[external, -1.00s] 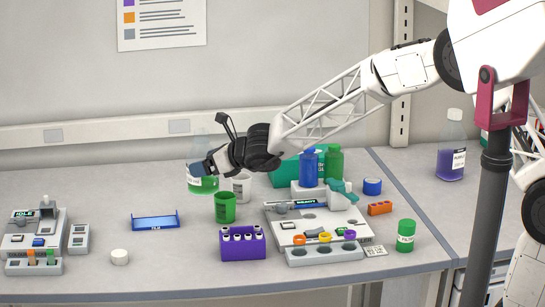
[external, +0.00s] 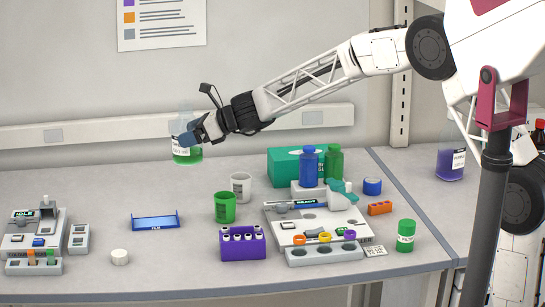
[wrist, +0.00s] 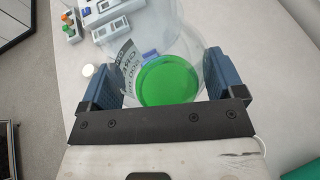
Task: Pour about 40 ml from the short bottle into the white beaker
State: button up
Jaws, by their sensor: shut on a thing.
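My gripper (external: 188,139) is shut on a clear bottle (external: 186,155) with green liquid low inside and a white label. It holds the bottle about upright above the back of the bench, left of the beakers. In the wrist view the bottle (wrist: 165,80) sits between the two blue fingers, and the green liquid shows through it. The white beaker (external: 241,186) stands on the bench to the right of and below the gripper. A green beaker (external: 225,207) stands just in front of the white one. The level inside the white beaker cannot be seen.
A blue tray (external: 155,221) and a white cap (external: 120,257) lie to the left. Blue and green bottles (external: 311,166) stand at the back right. The bench below the held bottle is clear.

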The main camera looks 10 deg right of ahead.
jog(key=w+g, duration=0.1)
jog(key=w+r+n, duration=0.1)
jog(key=shift+w+a+g, duration=0.2)
jog(key=shift+w+g, duration=0.15)
jog(key=shift+g, duration=0.05)
jog(key=w+d+f+n+g+h, duration=0.2)
jog(key=w+d+f+n+g, duration=0.3)
jog(key=w+d, duration=0.4)
jog(key=w+d+f+n+g+h, duration=0.2)
jog(key=w+d+f+n+g, duration=0.2)
jog(key=w+d+n+g, duration=0.5)
jog(key=shift+m+t, duration=0.6)
jog(key=shift+m, duration=0.1)
jog(key=shift+s+d+f, duration=0.1)
jog(key=shift+d+f, duration=0.1)
jog(key=shift+f, duration=0.65)
jog(key=shift+s+d+f, duration=0.1)
jog(key=shift+d+f, duration=0.15)
jog(key=shift+f, duration=0.6)
jog(key=shift+s+d+f, duration=0.1)
jog(key=shift+d+f, duration=0.1)
jog(key=shift+f, duration=0.65)
jog(key=shift+f+t+h, duration=0.1)
jog(key=shift+t+h, duration=0.3)
